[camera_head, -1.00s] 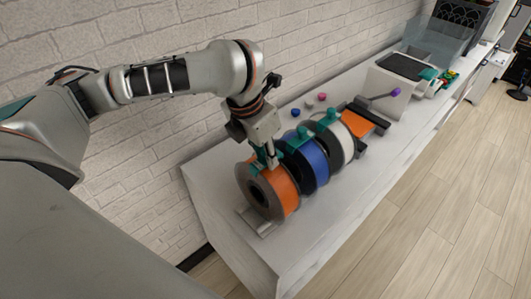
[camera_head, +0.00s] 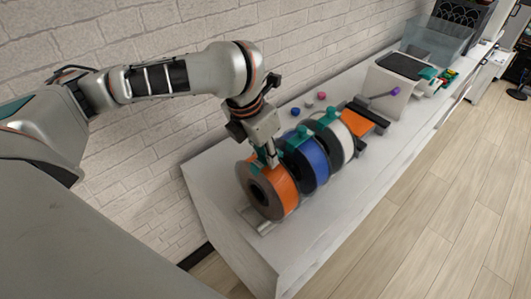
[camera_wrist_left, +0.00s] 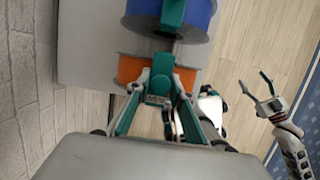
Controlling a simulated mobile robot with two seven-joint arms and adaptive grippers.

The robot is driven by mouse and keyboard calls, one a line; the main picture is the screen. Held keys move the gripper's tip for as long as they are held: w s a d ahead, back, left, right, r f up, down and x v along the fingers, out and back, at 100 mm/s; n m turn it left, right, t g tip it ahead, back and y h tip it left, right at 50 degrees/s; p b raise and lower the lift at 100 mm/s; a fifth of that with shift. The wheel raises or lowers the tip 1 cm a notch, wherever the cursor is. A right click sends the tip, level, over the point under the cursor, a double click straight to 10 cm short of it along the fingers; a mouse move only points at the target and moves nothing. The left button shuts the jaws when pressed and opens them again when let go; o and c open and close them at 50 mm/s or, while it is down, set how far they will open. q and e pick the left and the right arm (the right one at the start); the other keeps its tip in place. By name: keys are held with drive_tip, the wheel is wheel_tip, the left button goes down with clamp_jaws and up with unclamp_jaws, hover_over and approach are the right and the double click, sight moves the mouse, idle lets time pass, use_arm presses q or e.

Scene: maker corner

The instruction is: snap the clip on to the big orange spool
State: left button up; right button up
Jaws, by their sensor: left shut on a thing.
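The big orange spool (camera_head: 284,191) has grey flanges and stands on edge at the near end of the white bench. My left gripper (camera_head: 271,161) is at its upper rim, pointing down, and is shut on a teal clip. In the left wrist view the clip (camera_wrist_left: 159,78) sits between the fingers of the left gripper (camera_wrist_left: 158,92), over the orange spool (camera_wrist_left: 133,67). Whether the clip is seated on the rim I cannot tell. My right gripper (camera_wrist_left: 258,90) shows only in the left wrist view, off to the side above the floor, open and empty.
A blue spool (camera_head: 313,160) and a white spool (camera_head: 347,142) stand close behind the orange one, each with a teal clip on top. Small coloured pieces (camera_head: 309,104) lie near the brick wall. The bench's front strip is clear.

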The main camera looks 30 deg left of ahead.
use_arm(q)
drive_tip(key=shift+o, duration=0.2)
drive_tip(key=shift+s+f, duration=0.25)
drive_tip(key=shift+f, duration=0.25)
drive_tip(key=shift+s+f, duration=0.2)
drive_tip(key=shift+f, duration=0.25)
drive_tip(key=o, duration=0.9)
drive_tip(key=shift+c, duration=0.2)
drive_tip(key=shift+w+f, duration=0.25)
drive_tip(key=shift+w, duration=0.2)
drive_tip(key=shift+s+r, duration=0.2)
drive_tip(key=o, duration=1.1)
drive_tip(key=shift+w+a, duration=0.15)
drive_tip(key=shift+a, duration=0.05)
drive_tip(key=shift+c, duration=0.2)
drive_tip(key=shift+d+r, duration=0.1)
drive_tip(key=shift+r, duration=0.05)
drive_tip(key=shift+r, duration=3.55)
drive_tip(key=shift+c, duration=0.3)
